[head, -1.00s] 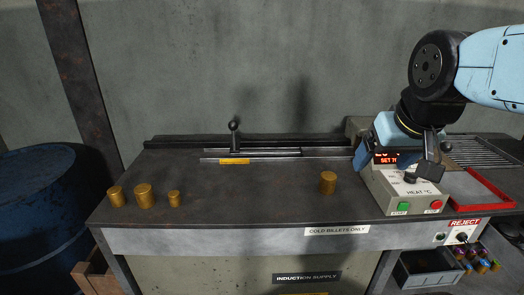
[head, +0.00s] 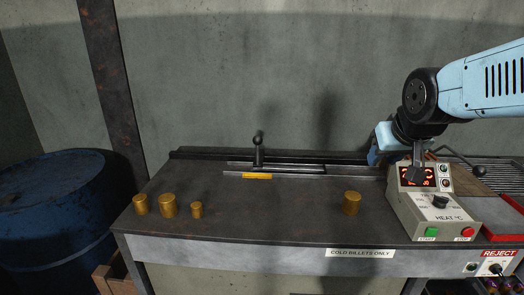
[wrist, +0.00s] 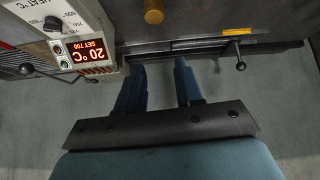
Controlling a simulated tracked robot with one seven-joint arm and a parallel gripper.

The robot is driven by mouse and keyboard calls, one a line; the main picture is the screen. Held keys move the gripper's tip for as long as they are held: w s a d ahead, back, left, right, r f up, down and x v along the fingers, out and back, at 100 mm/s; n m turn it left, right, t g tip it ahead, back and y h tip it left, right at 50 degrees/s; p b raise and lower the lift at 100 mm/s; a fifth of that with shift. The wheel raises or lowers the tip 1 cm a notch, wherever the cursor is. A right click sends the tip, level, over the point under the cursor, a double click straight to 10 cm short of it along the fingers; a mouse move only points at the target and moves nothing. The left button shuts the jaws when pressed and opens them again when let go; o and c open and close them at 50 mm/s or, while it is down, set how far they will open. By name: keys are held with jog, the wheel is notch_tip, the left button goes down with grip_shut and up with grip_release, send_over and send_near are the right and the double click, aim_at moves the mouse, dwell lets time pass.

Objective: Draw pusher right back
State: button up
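The pusher's handle, an upright post with a black ball knob (head: 258,140), stands on a slide rail at the back of the table. A metal bar (head: 296,166) runs right from it, and a yellow label (head: 257,176) lies in front. In the wrist view the handle (wrist: 240,62) is right of my fingers and apart from them. My gripper (head: 376,155) is beside the control box at the rail's right end, well right of the handle. In the wrist view my gripper (wrist: 158,66) shows two separated blue fingers with nothing between them.
The control box (head: 434,212) has a red display, a dial and green and red buttons. Three brass billets, one of them here (head: 168,206), stand left; another (head: 352,203) stands right of centre. A red-edged tray (head: 498,228) is far right. The table between is clear.

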jog(key=w+a+f+n+t+y, duration=0.1)
jog(key=w+a, duration=0.1)
jog(key=w, duration=0.5)
jog(key=w+a+f+n+t, duration=0.1)
jog(key=w+a+f+t, duration=0.15)
jog(key=w, duration=0.35)
jog(key=n+t+y, duration=0.4)
jog(key=y, duration=0.5)
send_over(258, 164)
jog(key=f, duration=1.3)
jog(key=shift+w+a+f, duration=0.1)
jog(key=shift+w+f, duration=0.25)
jog(key=shift+f, duration=0.05)
jog(key=shift+c, duration=0.2)
grip_shut()
